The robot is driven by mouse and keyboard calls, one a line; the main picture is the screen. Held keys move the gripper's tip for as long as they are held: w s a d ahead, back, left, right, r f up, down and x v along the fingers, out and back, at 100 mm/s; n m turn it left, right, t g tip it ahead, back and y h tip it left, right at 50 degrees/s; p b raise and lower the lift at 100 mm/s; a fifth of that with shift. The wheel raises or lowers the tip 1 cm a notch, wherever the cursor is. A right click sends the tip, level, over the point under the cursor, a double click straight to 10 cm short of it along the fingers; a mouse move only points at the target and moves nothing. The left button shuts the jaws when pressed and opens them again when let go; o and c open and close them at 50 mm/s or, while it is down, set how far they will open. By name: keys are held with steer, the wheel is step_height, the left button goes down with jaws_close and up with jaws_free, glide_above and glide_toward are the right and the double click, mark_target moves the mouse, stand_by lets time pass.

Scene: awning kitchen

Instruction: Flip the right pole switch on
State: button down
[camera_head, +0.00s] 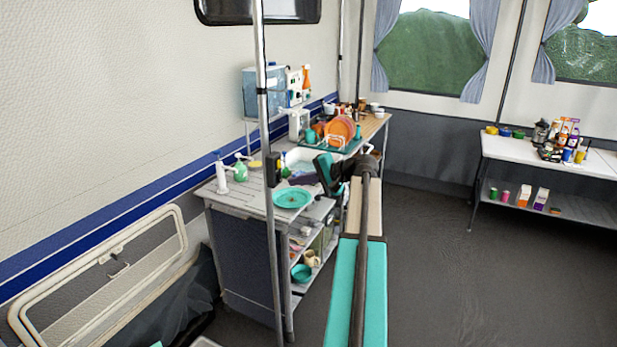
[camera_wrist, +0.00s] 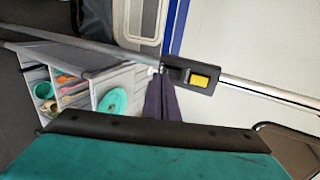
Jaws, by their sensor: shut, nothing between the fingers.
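A black switch box (camera_head: 273,168) is mounted on the near vertical metal pole (camera_head: 262,60). In the wrist view the switch box (camera_wrist: 171,73) shows a yellow rocker (camera_wrist: 203,78) in its face, and the pole runs sideways across the picture. I cannot tell which way the rocker is tipped. My gripper (camera_head: 289,178) is to the right of the box in the head view. In the wrist view my gripper's dark fingers (camera_wrist: 160,82) are together and empty, with their tips close to the box's lower left edge. I cannot tell whether they touch it.
A counter (camera_head: 222,193) with a teal plate (camera_head: 292,197), bottles and a dish rack stands behind the pole. A pale framed panel (camera_head: 100,275) is at the lower left. A white table (camera_head: 510,150) with goods is at the right. The floor between is clear.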

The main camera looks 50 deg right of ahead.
mark_target(280, 178)
steer(key=shift+w+a+f+p, duration=0.1)
steer(key=shift+w+a+p, duration=0.1)
steer(key=shift+w, duration=0.55)
steer(key=shift+w+a+f+p, duration=0.1)
steer(key=shift+w+a+p, duration=0.1)
steer(key=shift+w, duration=0.5)
